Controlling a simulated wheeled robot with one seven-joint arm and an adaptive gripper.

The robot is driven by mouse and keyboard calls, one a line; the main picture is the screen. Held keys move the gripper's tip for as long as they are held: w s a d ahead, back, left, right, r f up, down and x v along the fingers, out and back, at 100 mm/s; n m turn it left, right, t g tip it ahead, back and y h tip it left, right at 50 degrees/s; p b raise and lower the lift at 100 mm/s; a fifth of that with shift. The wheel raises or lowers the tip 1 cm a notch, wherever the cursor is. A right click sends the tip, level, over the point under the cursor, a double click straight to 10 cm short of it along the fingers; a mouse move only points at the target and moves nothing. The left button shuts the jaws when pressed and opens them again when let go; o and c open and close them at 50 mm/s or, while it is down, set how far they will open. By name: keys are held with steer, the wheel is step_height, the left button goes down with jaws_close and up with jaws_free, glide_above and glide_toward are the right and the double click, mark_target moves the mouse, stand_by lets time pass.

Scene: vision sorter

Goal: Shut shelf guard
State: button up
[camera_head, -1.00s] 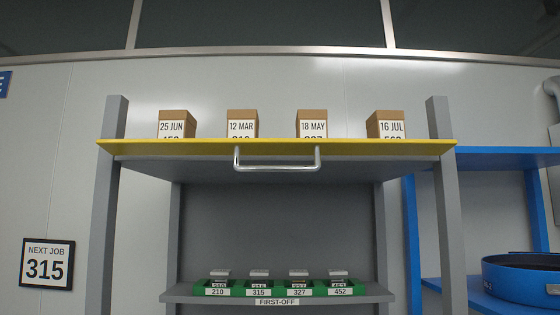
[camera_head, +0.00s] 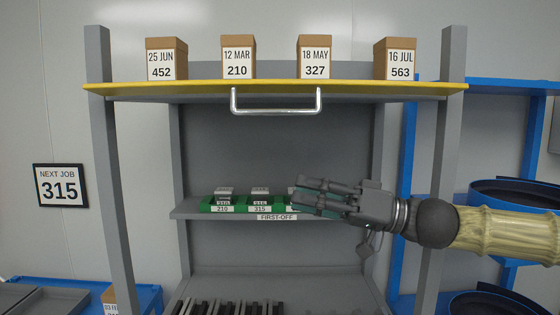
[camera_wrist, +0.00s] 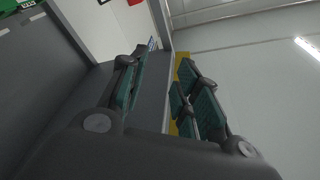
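The shelf guard (camera_head: 190,90) is a grey panel with a yellow edge, standing out level above the shelf opening, so the front is open. Its silver bar handle (camera_head: 276,110) hangs from the front edge. The yellow edge also shows behind the fingers in the wrist view (camera_wrist: 183,68). My gripper (camera_head: 298,192) is below and to the right of the handle, in front of the middle shelf, with its fingers pointing left. In the wrist view its fingers (camera_wrist: 160,85) are spread apart with nothing between them. My gripper does not touch the handle.
Several dated boxes, one of them reading 210 (camera_head: 239,57), stand above the guard. Green first-off holders (camera_head: 222,204) sit on the middle shelf, partly hidden by my gripper. A grey post (camera_head: 449,150) and a blue rack (camera_head: 505,86) stand at the right. A sign reads 315 (camera_head: 60,187).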

mark_target(280, 112)
steer(key=s+d+r+n+y, duration=0.25)
steer(key=d+r, duration=0.25)
steer(key=r, duration=0.6)
steer(key=p+x, duration=0.1)
steer(key=x, duration=0.2)
steer(key=p+x, duration=0.2)
steer(key=x, duration=0.2)
steer(key=p+x, duration=0.1)
steer(key=x, duration=0.3)
steer(key=shift+s+a+f, duration=0.1)
steer(key=shift+s+f, duration=0.1)
steer(key=shift+f, duration=0.15)
jaws_close()
